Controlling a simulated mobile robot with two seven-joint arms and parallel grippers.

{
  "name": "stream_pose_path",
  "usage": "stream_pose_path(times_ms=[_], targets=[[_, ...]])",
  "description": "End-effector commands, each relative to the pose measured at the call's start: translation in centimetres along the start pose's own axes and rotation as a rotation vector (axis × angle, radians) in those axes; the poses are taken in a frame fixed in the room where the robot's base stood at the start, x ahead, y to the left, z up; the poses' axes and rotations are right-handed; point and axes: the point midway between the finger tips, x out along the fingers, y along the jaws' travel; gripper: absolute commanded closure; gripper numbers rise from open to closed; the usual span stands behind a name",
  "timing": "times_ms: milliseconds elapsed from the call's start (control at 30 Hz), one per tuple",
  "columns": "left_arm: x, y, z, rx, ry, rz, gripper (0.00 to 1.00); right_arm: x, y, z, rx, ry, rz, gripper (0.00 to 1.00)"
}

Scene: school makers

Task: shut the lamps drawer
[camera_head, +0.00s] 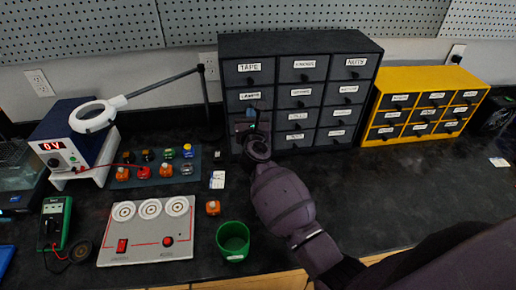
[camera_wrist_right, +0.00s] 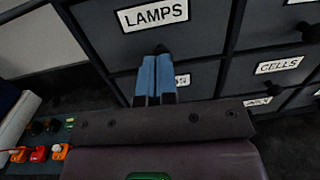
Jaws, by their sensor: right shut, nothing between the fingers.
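The dark grey drawer cabinet (camera_head: 350,42) stands against the wall. Its lamps drawer (camera_head: 249,96) is in the left column, second from the top. In the right wrist view the LAMPS label (camera_wrist_right: 155,14) is large at the top, with a dark knob (camera_wrist_right: 162,48) below it. My right gripper (camera_head: 251,113) is shut and empty in front of this drawer. Its blue fingertips (camera_wrist_right: 156,58) are at or just below the knob; I cannot tell whether they touch. Whether the drawer stands slightly out is hard to tell. My left gripper is out of view.
A yellow drawer unit (camera_head: 419,87) stands to the right. A magnifier lamp (camera_head: 93,116), a grey panel (camera_head: 150,238) and a green cup (camera_head: 233,239) are left of or near my right arm. The bench (camera_head: 400,190) is clear on the right.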

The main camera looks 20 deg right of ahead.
Motion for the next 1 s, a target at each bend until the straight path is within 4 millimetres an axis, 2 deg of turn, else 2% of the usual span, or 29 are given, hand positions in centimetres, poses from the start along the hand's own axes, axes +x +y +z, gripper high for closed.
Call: stream_pose_path(times_ms=[300,467,1000], targets=[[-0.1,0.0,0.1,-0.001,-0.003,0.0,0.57,0.4,-0.2,0.6,0.001,-0.011,-0.002,1.0],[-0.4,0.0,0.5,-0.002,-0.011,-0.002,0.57,-0.4,-0.2,0.7,0.002,-0.012,-0.002,1.0],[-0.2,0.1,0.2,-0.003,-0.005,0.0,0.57,-9.2,-0.1,0.2,0.001,-0.004,0.0,1.0]])
